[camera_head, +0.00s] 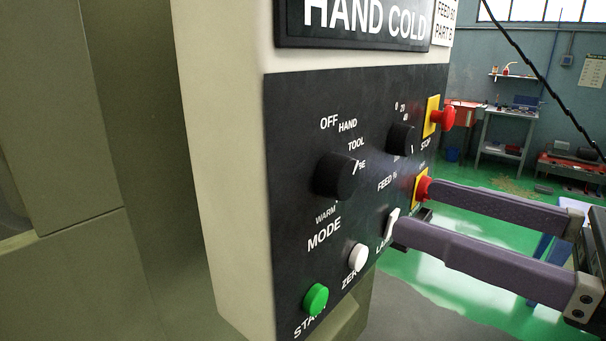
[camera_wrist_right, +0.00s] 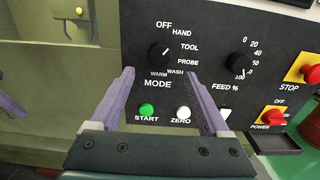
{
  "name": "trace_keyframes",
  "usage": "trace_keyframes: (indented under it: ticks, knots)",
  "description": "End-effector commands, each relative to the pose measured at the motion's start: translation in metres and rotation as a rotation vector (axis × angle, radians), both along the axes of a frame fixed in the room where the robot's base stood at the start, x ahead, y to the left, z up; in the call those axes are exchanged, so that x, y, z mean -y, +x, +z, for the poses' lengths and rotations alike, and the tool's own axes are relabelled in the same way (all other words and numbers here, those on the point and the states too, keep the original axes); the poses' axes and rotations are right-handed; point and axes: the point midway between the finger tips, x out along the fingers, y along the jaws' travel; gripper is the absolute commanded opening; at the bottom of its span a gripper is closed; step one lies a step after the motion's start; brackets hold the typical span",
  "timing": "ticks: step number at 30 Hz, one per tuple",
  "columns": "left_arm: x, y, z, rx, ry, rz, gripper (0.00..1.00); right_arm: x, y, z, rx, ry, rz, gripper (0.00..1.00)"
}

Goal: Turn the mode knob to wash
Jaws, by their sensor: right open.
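The mode knob (camera_head: 336,177) is a round black knob on the dark control panel (camera_head: 300,230), left of the feed knob. It also shows in the right wrist view (camera_wrist_right: 159,56), ringed by OFF, HAND, TOOL, PROBE, WASH and WARM. Its white mark points up and right, toward the HAND and TOOL side; the WASH label is at its lower right. My right gripper (camera_head: 413,206) is open and empty. Its purple fingers point at the panel, apart from the knob. In the wrist view its fingertips (camera_wrist_right: 160,74) lie either side of the knob's lower area.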

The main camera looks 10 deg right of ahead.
Motion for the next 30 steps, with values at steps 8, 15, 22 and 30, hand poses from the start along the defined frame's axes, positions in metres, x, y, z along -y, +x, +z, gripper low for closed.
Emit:
trace_keyframes:
  ticks: [8,15,22,30]
  knots:
    - [0.002,0.000,0.033,0.000,-0.007,0.004,0.00,-0.029,0.038,0.007,0.001,0.007,-0.003,0.80]
    - [0.002,0.000,0.041,0.000,-0.006,0.004,0.00,-0.043,0.056,0.002,-0.001,0.006,-0.004,0.80]
    - [0.000,0.000,0.041,0.000,0.000,0.000,0.00,-0.045,0.058,0.000,-0.001,0.005,-0.003,0.80]
    - [-0.001,0.000,0.040,0.000,0.005,-0.003,0.00,-0.045,0.058,0.001,-0.001,0.005,-0.003,0.59]
